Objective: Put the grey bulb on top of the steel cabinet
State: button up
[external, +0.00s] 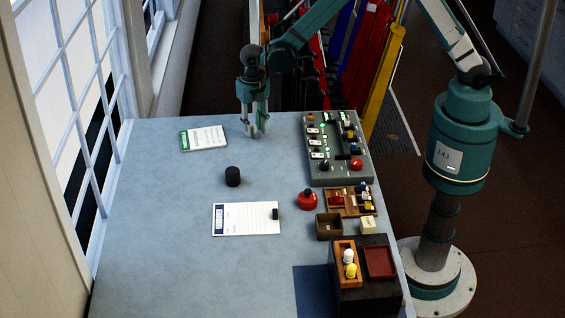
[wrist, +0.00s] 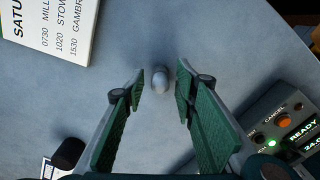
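The grey bulb (wrist: 160,80) stands on the blue-grey table in the wrist view, beyond and between my two green finger pads. My gripper (wrist: 161,86) is open, with a finger on each side of the bulb's line and a gap to both. In the external view my gripper (external: 256,131) points down at the far part of the table; the bulb cannot be made out there behind the fingers. A dark box-shaped cabinet (external: 368,298) stands at the near right corner of the table; I cannot tell whether it is steel.
A control panel (external: 318,174), red button (external: 307,200), brown box (external: 328,228), black knob (external: 232,176) and cards (external: 203,138) are also on the table. The left side is clear.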

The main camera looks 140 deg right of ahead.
aim_at(255, 126)
notch_tip(255, 126, up, 12)
jog(key=shift+b, duration=0.4)
dwell(0.4)
jog(key=shift+r, duration=0.1)
dwell(0.4)
jog(key=shift+a, duration=0.15)
jog(key=a+r+m+t, duration=0.1)
jog(key=a+r+m, duration=0.1)
jog(key=a+r, duration=0.65)
jog(key=a+r+m+t+h, duration=0.1)
jog(key=a+r+m, duration=0.2)
jog(key=a, duration=1.1)
jog(key=a+r+m+t, duration=0.15)
jog(key=a+r, duration=0.35)
jog(key=a, duration=0.6)
jog(key=s+a+m+t, duration=0.1)
jog(key=s+a+m, duration=0.1)
jog(key=s+a, duration=0.3)
jog(key=s+a+m+t, duration=0.1)
jog(key=s+a+m, duration=0.2)
jog(key=a, duration=0.9)
jog(key=s+a+m+t+y, duration=0.1)
jog(key=s+a+m, duration=0.2)
jog(key=s+a, duration=0.5)
jog(key=shift+s+a+f+t, duration=0.15)
jog(key=shift+a+f+t, duration=0.15)
jog(key=shift+a, duration=0.4)
